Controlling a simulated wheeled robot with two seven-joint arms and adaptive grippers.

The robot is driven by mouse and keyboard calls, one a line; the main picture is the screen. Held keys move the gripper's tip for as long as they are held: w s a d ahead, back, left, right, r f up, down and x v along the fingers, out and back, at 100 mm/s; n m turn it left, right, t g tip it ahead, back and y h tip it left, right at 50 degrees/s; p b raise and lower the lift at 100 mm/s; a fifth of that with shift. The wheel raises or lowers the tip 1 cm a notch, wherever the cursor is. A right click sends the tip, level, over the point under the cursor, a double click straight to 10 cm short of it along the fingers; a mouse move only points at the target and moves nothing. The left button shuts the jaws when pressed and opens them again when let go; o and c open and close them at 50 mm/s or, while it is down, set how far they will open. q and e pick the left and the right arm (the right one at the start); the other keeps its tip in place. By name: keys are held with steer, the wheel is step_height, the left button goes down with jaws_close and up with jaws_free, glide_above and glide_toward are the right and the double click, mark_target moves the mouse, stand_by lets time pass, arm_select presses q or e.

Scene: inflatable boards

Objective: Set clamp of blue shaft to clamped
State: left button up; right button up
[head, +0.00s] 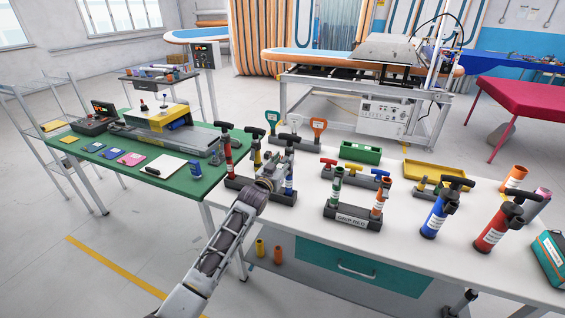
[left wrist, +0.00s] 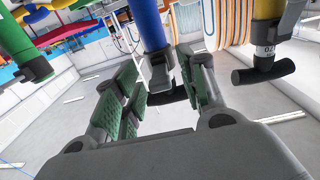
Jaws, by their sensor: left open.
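The blue shaft (head: 289,184) stands upright in the dark rack at the near left of the white bench, partly hidden behind my left gripper (head: 272,168). In the left wrist view the blue shaft (left wrist: 148,27) comes down from the top, with a dark clamp (left wrist: 160,72) around its end. My left gripper also shows there (left wrist: 163,90), open, with a green-padded finger on either side of the clamp. I cannot tell whether either finger touches it, or how the clamp is set. My right gripper is not in view.
Close by are a yellow shaft (left wrist: 265,30) with a black T-handle and a green shaft (left wrist: 14,40). A red shaft (head: 228,158) stands left in the rack. A second rack (head: 352,217) stands to the right. Blue (head: 436,215) and red (head: 494,230) pumps stand further right.

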arm_select(q)
steer(key=c, duration=0.9)
jaws_close()
steer(key=shift+f+b, duration=0.1)
steer(key=shift+b, duration=0.5)
